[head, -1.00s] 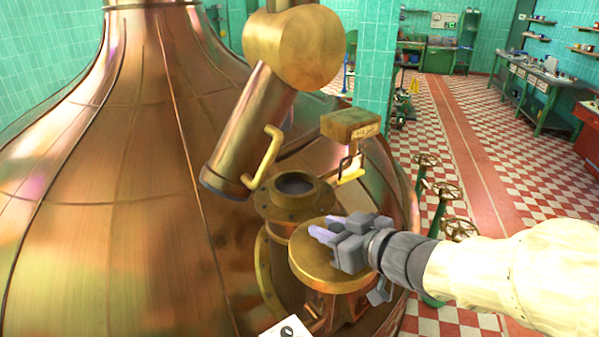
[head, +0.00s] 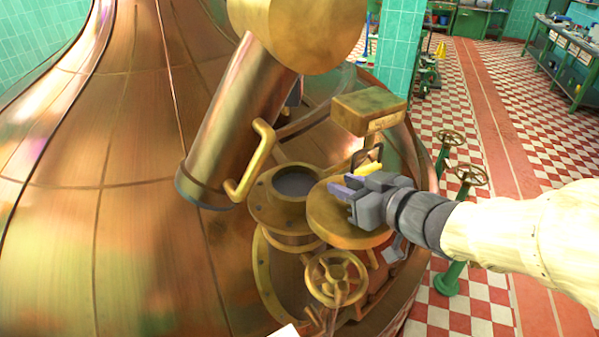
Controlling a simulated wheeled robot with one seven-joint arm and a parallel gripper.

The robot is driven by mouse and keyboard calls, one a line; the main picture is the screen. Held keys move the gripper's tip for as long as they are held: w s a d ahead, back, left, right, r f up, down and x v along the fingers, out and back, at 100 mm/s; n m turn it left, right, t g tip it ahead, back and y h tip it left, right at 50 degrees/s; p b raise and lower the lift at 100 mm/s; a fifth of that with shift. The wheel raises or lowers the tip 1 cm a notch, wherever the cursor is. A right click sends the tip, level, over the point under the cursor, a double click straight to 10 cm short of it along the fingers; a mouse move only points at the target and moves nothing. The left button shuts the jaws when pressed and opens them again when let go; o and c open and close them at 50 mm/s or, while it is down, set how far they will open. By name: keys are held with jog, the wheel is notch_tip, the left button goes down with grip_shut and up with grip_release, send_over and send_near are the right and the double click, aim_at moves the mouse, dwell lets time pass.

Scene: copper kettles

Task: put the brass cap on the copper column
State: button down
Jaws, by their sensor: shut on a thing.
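The brass cap (head: 335,222) is a wide round disc, held nearly level with its top face showing. My gripper (head: 346,190) reaches in from the right and is shut on the cap at its top; the grip itself is partly hidden by the fingers. The copper column (head: 287,232) seems to be the short upright neck with a bolted flange and a dark open top. The cap is to the right of this opening and overlaps the flange's right edge in the picture. I cannot tell whether they touch. The opening is mostly uncovered.
A thick tilted copper pipe (head: 228,125) with a brass handle (head: 256,165) hangs just left of and above the neck. A brass box (head: 368,110) stands behind the cap. A brass handwheel (head: 336,277) is below it. The big copper kettle (head: 110,200) fills the left.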

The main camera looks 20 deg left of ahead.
jog(key=shift+s+r, duration=0.15)
jog(key=shift+s, duration=0.05)
jog(key=shift+a, duration=0.1)
jog(key=p, duration=0.4)
send_over(292, 176)
jog(key=shift+s+d, duration=0.25)
jog(key=shift+s, duration=0.05)
jog(key=shift+s+d, duration=0.1)
jog(key=shift+s, duration=0.1)
jog(key=shift+w, duration=0.2)
jog(key=f, duration=0.1)
jog(key=f+p, duration=0.1)
jog(key=f, duration=0.1)
jog(key=shift+w+a+p, duration=0.25)
jog(key=shift+a+p, duration=0.15)
jog(key=shift+w+d+f, duration=0.1)
jog(key=shift+f, duration=0.2)
